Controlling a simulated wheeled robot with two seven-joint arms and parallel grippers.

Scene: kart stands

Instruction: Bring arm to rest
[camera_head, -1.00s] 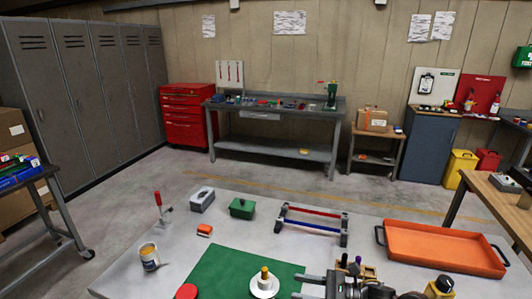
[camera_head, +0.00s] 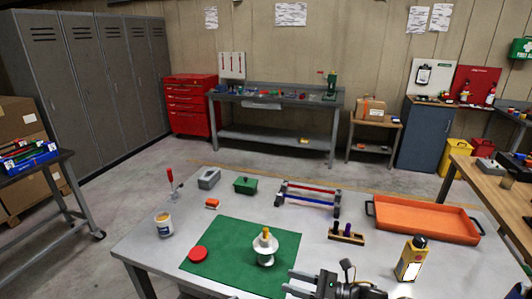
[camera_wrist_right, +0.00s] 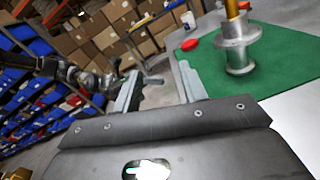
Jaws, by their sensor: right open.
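My right gripper (camera_head: 290,281) is at the bottom of the head view, open and empty, low beside the front right edge of the green mat (camera_head: 225,255). Its two spread fingers show in the right wrist view (camera_wrist_right: 158,88), with nothing between them. A silver flanged part (camera_head: 265,257) with a yellow top stands upright on the mat, apart from the gripper; it also shows in the right wrist view (camera_wrist_right: 236,52). A dark jointed arm, seemingly my left one, shows at the left of the wrist view; its gripper (camera_wrist_right: 135,75) is small and unclear.
The grey table holds a red disc (camera_head: 198,254), a can (camera_head: 164,224), a red-and-blue rail stand (camera_head: 308,198), a small block holder (camera_head: 346,235), a yellow bottle (camera_head: 411,260) and an orange tray (camera_head: 425,222). The bottle stands right of my right gripper. The table's front left is clear.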

